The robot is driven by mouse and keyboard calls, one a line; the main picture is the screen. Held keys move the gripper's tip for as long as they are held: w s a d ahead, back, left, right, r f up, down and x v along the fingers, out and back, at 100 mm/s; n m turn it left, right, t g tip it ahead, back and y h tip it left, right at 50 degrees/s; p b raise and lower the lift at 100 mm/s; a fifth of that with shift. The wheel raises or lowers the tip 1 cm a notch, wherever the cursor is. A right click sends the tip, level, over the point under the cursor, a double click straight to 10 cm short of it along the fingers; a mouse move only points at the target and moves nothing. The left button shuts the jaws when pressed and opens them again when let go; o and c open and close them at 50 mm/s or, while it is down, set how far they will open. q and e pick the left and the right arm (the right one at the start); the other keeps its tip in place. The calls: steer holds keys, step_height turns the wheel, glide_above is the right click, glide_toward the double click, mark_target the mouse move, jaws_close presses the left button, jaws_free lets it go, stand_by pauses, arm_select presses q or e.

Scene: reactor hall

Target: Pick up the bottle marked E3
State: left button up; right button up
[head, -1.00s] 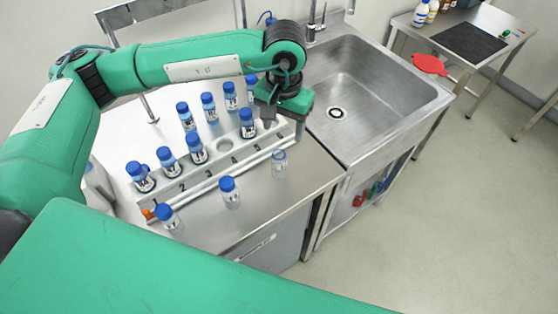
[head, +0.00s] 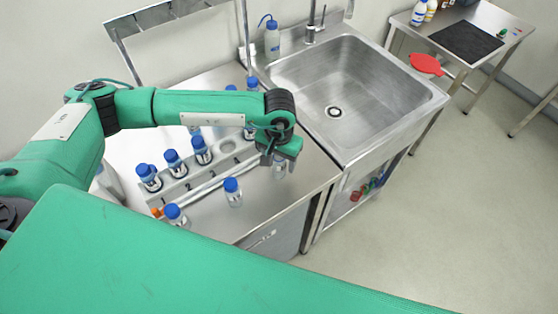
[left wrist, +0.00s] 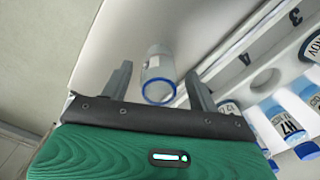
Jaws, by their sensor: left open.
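No label reading E3 is legible, so I cannot tell which bottle it is. A clear bottle (head: 279,170) with no blue cap stands on the steel bench in front of the rack, partly hidden by my left gripper (head: 280,158). In the left wrist view this bottle (left wrist: 159,72) shows a blue ring at its mouth, between the open fingers of my left gripper (left wrist: 158,82) and apart from them. Two blue-capped bottles, one nearer the middle (head: 233,192) and one at the left (head: 175,216), also stand in front of the rack. My right gripper is out of view.
A pale numbered rack (head: 205,174) holds several blue-capped bottles, with an empty hole; my left arm hides part of it. A steel sink (head: 350,85) is at the right. A wash bottle (head: 272,38) stands behind. A side table (head: 490,62) is at the far right.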

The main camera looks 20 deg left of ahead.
arm_select(q)
steer(key=c, duration=1.1)
steer(key=shift+o, duration=0.2)
